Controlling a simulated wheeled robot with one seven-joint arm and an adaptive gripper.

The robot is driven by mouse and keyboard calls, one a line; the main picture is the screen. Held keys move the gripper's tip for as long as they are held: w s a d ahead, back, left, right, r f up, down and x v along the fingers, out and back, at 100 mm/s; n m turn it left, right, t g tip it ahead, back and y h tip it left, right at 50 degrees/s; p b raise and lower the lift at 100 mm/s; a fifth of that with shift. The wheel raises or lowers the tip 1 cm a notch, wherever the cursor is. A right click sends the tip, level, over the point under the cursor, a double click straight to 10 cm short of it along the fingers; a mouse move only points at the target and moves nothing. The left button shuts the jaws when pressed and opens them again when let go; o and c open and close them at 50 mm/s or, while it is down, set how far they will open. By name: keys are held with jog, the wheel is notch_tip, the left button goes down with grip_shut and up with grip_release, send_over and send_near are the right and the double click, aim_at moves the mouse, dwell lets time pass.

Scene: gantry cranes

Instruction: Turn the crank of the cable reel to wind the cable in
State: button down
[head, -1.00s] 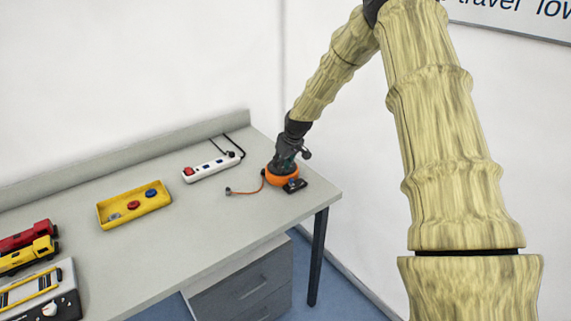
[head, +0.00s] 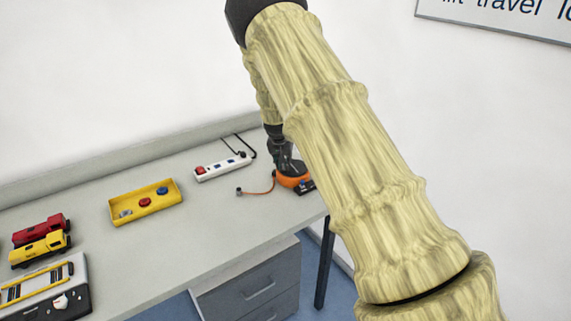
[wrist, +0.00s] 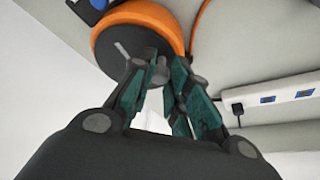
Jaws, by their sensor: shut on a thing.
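The orange and black cable reel (head: 296,182) sits near the right end of the bench, partly behind my arm in the head view. Its orange cable (head: 262,190) lies out to the left and ends in a small dark plug. In the wrist view the reel (wrist: 120,50) is at the top, with its dark face toward me. My gripper (wrist: 162,76) is at that face, its green-sided fingers shut on the crank of the reel. The crank is mostly hidden between the fingertips. The head view shows my gripper (head: 284,160) just above the reel.
A white power strip (head: 224,166) lies behind the reel, with black leads. A yellow tray (head: 123,217) with red and blue round pieces is further left. Red (head: 40,230) and yellow (head: 40,248) toy trucks stand at the far left. Bench front is clear.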

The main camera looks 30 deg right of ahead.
jog(key=shift+w+d+m+g+h, duration=0.1)
jog(key=shift+w+m+g+h, duration=0.3)
jog(key=shift+m, duration=0.7)
jog(key=shift+w+d+m+g+h, duration=0.1)
jog(key=shift+w+m+g+h, duration=0.25)
jog(key=shift+m, duration=0.75)
jog(key=shift+w, duration=0.1)
jog(key=c, duration=1.3)
grip_release()
jog(key=shift+y, duration=0.25)
jog(key=shift+c, duration=0.2)
jog(key=shift+a, duration=0.1)
jog(key=v, duration=1.2)
